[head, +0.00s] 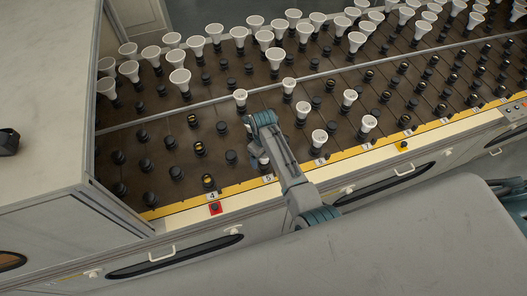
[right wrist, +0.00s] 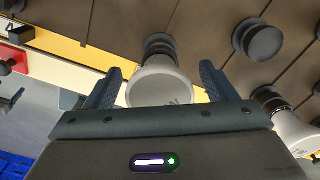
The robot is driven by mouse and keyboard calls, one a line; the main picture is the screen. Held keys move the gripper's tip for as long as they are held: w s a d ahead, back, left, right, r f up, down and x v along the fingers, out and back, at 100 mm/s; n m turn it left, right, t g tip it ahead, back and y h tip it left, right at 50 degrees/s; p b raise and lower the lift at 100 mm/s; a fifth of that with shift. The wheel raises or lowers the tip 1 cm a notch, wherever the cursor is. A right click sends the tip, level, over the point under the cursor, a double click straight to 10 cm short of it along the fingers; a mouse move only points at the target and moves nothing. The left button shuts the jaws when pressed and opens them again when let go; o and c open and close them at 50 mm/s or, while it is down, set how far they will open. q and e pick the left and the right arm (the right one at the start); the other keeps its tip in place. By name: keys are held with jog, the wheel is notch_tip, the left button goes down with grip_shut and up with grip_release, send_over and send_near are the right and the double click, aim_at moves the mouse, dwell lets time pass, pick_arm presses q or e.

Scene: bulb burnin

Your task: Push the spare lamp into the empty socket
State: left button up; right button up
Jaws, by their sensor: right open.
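My right gripper (head: 254,138) reaches over the front of the rack near the label 5, and its fingers are mostly hidden by the arm in the head view. In the right wrist view it is open, with one finger on each side of a white lamp (right wrist: 160,82). That lamp's dark base meets a dark socket (right wrist: 159,46); I cannot tell how deep it sits. In the head view the lamp (head: 259,158) is partly hidden behind my arm. An empty black socket (right wrist: 259,41) stands to its right. I cannot tell which lamp is the spare. My left gripper is not seen.
The brown rack (head: 226,182) holds many white lamps and black sockets, some with yellow rings. A second lamp (right wrist: 292,128) stands close right of the gripper. A yellow strip (head: 243,187) and red button unit (head: 215,208) line the front. A pale cabinet (head: 60,70) stands left.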

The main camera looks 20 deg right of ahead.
notch_tip(320, 180, up, 9)
jog(key=shift+r+b, duration=0.1)
jog(key=shift+b, duration=1.15)
jog(key=shift+r, duration=0.75)
